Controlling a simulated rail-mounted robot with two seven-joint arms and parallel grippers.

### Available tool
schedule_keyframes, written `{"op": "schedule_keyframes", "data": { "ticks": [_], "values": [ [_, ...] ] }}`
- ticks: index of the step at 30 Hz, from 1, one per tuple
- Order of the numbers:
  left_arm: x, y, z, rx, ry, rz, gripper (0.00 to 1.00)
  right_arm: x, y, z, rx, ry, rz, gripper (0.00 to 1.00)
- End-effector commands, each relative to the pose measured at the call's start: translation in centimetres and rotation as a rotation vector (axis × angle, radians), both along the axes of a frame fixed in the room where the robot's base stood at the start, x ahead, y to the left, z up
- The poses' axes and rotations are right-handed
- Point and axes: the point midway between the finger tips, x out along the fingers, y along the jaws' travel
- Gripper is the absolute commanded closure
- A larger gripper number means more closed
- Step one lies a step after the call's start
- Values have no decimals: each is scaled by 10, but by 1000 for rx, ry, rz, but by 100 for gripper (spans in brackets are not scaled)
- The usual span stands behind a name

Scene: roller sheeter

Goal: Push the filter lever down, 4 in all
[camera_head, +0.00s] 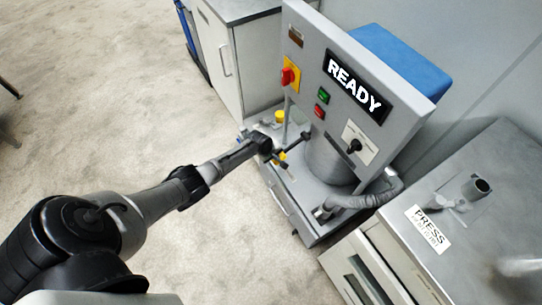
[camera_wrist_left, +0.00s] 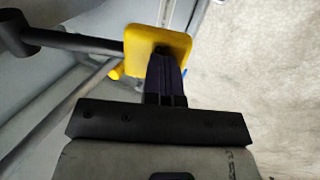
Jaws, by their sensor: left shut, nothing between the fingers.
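The filter lever is a dark rod with a yellow paddle. In the left wrist view the yellow paddle (camera_wrist_left: 158,42) is at my fingertips and the dark rod (camera_wrist_left: 75,41) runs left from it. In the head view the yellow paddle (camera_head: 282,156) shows small at the front of the grey machine, partly hidden by my gripper. My left gripper (camera_head: 266,146) is shut and empty. In the left wrist view its fingers (camera_wrist_left: 163,68) overlap the paddle's lower edge; I cannot tell whether they touch. My right gripper is not in view.
The machine's upright panel (camera_head: 350,90) carries a READY display (camera_head: 354,87), a red knob (camera_head: 288,76) and buttons. A metal drum (camera_head: 328,160) stands behind the lever. A second yellow part (camera_head: 279,116) sits farther back. A PRESS cabinet (camera_head: 470,200) is at right.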

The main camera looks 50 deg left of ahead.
Motion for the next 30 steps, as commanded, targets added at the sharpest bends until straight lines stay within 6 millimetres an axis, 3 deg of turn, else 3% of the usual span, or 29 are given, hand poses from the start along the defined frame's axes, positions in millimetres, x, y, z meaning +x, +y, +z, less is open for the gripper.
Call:
{"op": "schedule_keyframes", "data": {
  "ticks": [1,8,17,21,30],
  "values": [
    [-11,1,-17,11,23,-3,100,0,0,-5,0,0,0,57],
    [-13,1,-5,11,22,-5,100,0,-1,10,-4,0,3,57],
    [-21,-1,36,3,13,-7,100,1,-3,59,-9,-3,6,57],
    [-29,1,63,3,8,-10,100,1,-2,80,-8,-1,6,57],
    [-45,4,110,1,6,-9,100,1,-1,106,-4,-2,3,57]
  ]
}}
